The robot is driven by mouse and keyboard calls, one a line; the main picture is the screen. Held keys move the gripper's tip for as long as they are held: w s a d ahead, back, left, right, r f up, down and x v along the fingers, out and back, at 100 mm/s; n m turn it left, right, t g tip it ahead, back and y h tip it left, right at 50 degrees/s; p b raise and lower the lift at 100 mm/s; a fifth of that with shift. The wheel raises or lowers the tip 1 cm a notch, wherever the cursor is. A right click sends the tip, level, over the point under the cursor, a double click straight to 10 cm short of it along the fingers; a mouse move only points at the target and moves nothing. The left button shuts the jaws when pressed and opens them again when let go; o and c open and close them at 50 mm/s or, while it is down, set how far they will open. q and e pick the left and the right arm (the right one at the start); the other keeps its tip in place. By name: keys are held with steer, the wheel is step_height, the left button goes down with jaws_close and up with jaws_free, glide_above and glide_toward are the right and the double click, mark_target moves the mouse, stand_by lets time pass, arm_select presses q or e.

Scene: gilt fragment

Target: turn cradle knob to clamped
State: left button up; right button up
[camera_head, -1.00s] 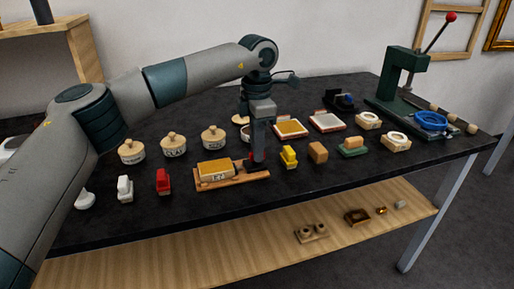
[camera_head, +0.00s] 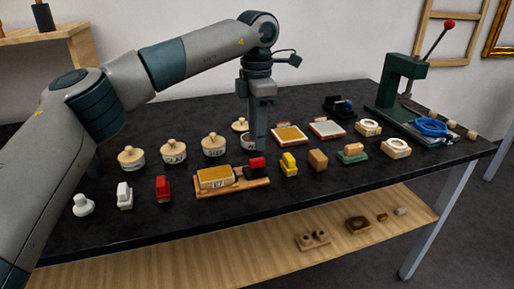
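The wooden cradle (camera_head: 232,188) lies near the front middle of the table with a labelled tan block (camera_head: 214,176) in it. A red knob (camera_head: 256,164) stands at its right end; I cannot read its setting. My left gripper (camera_head: 256,149) points down just above and behind the knob and looks apart from it. Its fingers are seen edge-on, so I cannot tell whether they are open. My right gripper is not in view.
Lidded pots (camera_head: 173,151) stand behind the cradle to the left. A red stamp (camera_head: 163,188) is left of it; a yellow one (camera_head: 289,163) and a brown block (camera_head: 318,159) are right. A green press (camera_head: 402,85) stands at the far right.

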mark_target(257, 159)
arm_select(q)
step_height(257, 159, up, 11)
steer(key=shift+r+p, duration=0.15)
steer(key=shift+p, duration=0.15)
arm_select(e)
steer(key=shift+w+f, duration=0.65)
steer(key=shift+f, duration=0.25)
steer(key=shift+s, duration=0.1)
